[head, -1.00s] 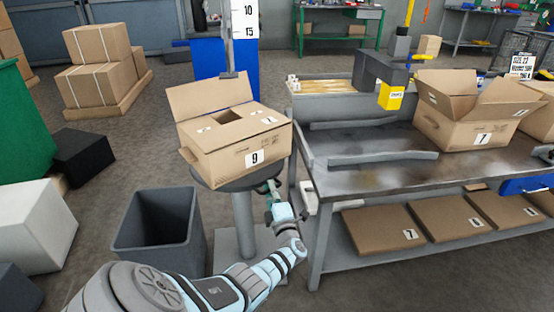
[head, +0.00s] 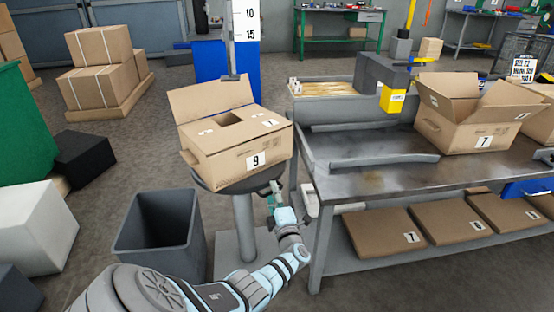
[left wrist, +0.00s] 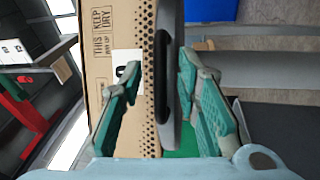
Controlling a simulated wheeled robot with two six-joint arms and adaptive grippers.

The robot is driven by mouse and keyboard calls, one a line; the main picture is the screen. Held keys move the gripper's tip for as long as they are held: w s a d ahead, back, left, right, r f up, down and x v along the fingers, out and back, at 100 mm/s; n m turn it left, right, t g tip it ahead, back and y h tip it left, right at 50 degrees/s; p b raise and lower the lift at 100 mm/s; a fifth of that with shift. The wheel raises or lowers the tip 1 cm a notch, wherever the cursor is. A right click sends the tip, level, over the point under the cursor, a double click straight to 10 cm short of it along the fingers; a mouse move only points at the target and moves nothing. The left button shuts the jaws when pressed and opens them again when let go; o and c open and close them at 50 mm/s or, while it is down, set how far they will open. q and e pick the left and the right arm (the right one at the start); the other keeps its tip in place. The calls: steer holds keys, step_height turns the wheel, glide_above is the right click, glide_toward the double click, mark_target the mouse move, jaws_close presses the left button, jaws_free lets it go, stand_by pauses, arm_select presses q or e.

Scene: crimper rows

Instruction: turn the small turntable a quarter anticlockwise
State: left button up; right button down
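The small turntable (head: 246,186) is a round grey disc on a grey pedestal, left of the workbench. An open cardboard box (head: 225,152) marked 9 sits on it and hides most of its top. My left gripper (head: 274,192) is at the disc's front right edge, below the box. In the left wrist view, the disc's dark rim (left wrist: 170,85) runs between the two green-padded fingers of the left gripper (left wrist: 158,85). The fingers are apart, with a visible gap on the box side. My right gripper is not in view.
A grey bin (head: 160,240) stands at the turntable's left front. The workbench (head: 375,180) is close on the right, with an open box (head: 470,120) marked 7 on top and flat cartons (head: 385,235) on its lower shelf.

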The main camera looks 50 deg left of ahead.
arm_select(q)
steer(key=v, duration=1.1)
steer(key=shift+s+f, duration=0.1)
steer(key=shift+s, duration=0.05)
steer(key=shift+c, duration=0.2)
